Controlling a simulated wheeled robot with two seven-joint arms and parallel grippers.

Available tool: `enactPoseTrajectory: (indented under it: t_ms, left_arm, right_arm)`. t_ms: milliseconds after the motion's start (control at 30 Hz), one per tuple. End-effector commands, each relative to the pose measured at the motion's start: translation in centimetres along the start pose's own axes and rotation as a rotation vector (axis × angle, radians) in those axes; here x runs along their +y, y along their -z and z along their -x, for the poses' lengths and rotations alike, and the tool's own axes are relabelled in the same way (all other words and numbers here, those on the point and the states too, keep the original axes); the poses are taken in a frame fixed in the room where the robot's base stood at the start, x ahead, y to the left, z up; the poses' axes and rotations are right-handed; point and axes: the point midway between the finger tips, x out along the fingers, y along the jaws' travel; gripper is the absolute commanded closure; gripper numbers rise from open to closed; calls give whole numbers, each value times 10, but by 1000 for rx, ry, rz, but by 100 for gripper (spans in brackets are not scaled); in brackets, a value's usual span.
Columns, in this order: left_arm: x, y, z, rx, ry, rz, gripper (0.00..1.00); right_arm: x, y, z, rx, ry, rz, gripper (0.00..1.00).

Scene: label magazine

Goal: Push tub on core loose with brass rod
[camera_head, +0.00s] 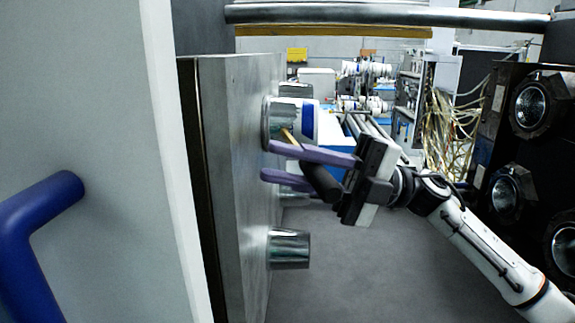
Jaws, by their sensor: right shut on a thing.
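My right gripper (266,161) has purple fingers and reaches in from the right, close to the upright grey panel. It is shut on the brass rod (288,136), whose dark handle (322,184) lies between the fingers. The brass end points up and left, toward a shiny metal core (272,118) on the panel. A white tub with a blue band (307,122) shows at that core. I cannot tell whether the rod tip touches the tub. The fingers hide part of the lower side. My left gripper is not in view.
Another metal core (289,250) sticks out lower on the grey panel (236,210). A blue tubular handle (40,203) stands at the left. A metal bar (390,15) crosses the top. Dark round units (540,105) line the right side. Grey floor (360,270) is clear below.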

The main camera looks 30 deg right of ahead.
Motion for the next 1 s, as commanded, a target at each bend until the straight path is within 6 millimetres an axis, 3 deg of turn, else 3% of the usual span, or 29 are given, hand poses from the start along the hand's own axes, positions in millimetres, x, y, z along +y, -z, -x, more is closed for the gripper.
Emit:
enactPoseTrajectory:
  t_ms: [1000]
  left_arm:
    - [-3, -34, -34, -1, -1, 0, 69]
  right_arm:
    - [-2, 82, 1, 5, 2, -1, 100]
